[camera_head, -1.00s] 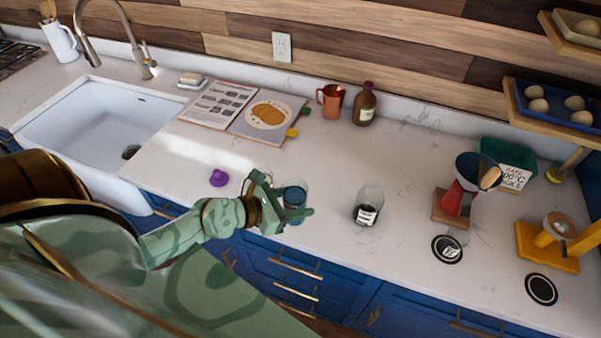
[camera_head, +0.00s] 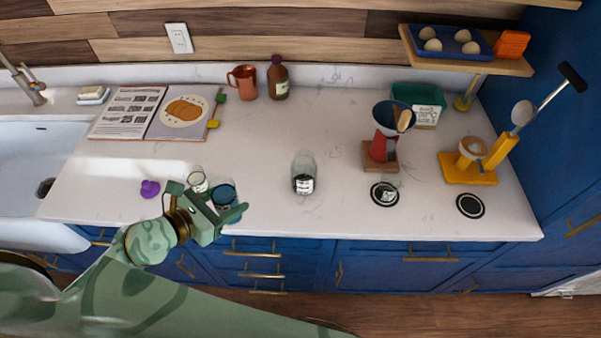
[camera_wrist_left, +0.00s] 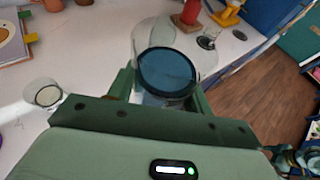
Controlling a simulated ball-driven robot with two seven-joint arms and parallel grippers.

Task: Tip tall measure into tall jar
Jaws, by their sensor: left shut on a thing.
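The tall measure (camera_head: 222,193) is a clear glass holding dark blue liquid, near the counter's front edge in the head view. My left gripper (camera_head: 226,210) is shut on it, partly hiding it. In the left wrist view the measure (camera_wrist_left: 167,72) stands between the fingers (camera_wrist_left: 160,97), its dark blue liquid surface showing. I cannot tell whether its base touches the counter. The tall jar (camera_head: 304,172) is clear glass with a black-and-white label and stands upright, to the right of and apart from the measure.
A small clear glass (camera_head: 197,180) and a purple object (camera_head: 150,188) are left of the measure. A red-based device (camera_head: 383,147), round black mats (camera_head: 471,205) and a yellow stand (camera_head: 468,172) are to the right. The counter between measure and jar is clear.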

